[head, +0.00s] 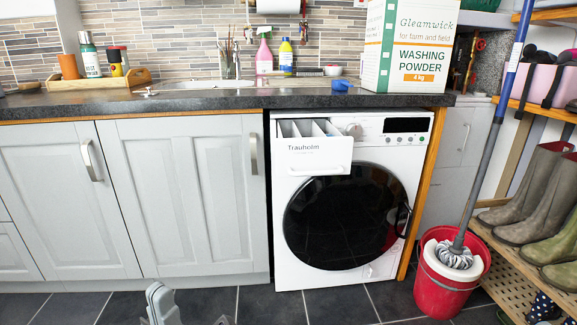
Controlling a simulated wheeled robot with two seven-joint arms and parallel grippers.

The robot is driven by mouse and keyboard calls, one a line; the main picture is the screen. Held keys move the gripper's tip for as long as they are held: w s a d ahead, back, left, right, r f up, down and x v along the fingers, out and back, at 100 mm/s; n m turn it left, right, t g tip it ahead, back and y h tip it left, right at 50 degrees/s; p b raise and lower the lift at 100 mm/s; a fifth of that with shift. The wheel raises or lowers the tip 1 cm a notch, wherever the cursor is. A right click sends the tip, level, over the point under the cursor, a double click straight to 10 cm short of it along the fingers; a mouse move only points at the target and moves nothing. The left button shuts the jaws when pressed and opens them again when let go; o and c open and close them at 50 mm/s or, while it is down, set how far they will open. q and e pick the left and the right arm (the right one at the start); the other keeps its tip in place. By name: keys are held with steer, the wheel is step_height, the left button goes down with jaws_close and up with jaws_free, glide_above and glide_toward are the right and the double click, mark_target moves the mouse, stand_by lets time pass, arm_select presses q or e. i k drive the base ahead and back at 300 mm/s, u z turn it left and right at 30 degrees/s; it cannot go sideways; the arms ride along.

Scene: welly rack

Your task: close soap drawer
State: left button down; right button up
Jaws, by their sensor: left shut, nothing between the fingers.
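The white washing machine (289,245) stands under the dark worktop, its round black door (340,220) shut. Its soap drawer (318,160), at the top left of the machine's front, is pulled out. The drawer's open compartments show from above, and its front is marked "Trauholm". My left gripper (158,292) is at the bottom edge of the head view, low and left of the machine. It is shut and empty, well apart from the drawer. My right gripper is not in view.
Grey cupboards (184,190) with bar handles stand left of the machine. A washing powder box (410,45) and a blue scoop (341,86) are on the worktop (200,101). A red mop bucket (440,295) and a boot rack (510,245) stand right. The floor before the machine looks clear.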

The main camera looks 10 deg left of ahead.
mark_target(302, 147)
steer(key=k, duration=1.25)
steer(key=z, duration=0.55)
steer(key=i, duration=1.75)
steer(key=u, duration=0.6)
